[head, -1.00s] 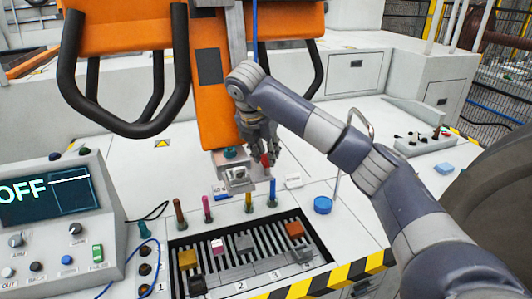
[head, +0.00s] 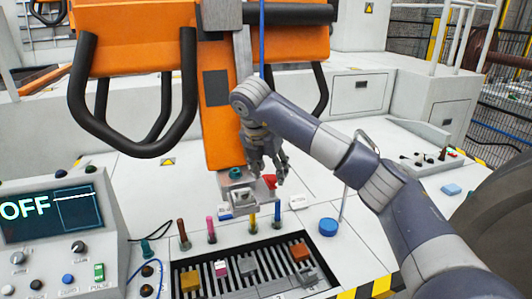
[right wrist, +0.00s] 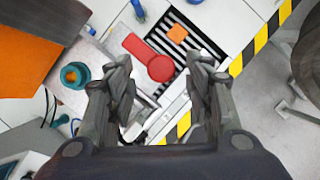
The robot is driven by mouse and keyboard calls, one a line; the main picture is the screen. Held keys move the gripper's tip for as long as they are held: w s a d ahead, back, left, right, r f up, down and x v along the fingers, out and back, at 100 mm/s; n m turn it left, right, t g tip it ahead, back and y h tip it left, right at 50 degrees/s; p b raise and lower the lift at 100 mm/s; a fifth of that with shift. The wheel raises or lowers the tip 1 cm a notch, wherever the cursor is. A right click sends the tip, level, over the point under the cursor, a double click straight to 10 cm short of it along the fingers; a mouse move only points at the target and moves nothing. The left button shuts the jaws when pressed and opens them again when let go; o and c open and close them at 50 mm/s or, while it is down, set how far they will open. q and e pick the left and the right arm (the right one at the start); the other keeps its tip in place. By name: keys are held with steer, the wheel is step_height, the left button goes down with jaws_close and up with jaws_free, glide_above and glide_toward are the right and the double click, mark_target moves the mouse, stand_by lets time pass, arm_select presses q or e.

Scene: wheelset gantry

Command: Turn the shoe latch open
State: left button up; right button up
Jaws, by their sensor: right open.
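The shoe latch, which I take to be the red lever, shows in the right wrist view (right wrist: 150,58) with a round hub and a flat handle. In the head view only a small red part (head: 269,182) shows, beside the metal shoe block (head: 240,200) under the orange column. My right gripper (head: 268,170) is open just above the red lever. In the right wrist view its fingers (right wrist: 162,66) stand on either side of the hub, with nothing gripped. Whether a finger touches the lever I cannot tell. My left gripper is not in view.
A teal round part (right wrist: 74,75) sits beside the lever. A slotted tray (head: 255,262) with several coloured blocks and upright pins lies in front. A blue round cap (head: 328,227) stands to the right, a control panel (head: 50,215) reading OFF to the left. The orange column (head: 218,130) rises behind.

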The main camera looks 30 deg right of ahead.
steer(key=v, duration=1)
steer(key=shift+r, duration=0.25)
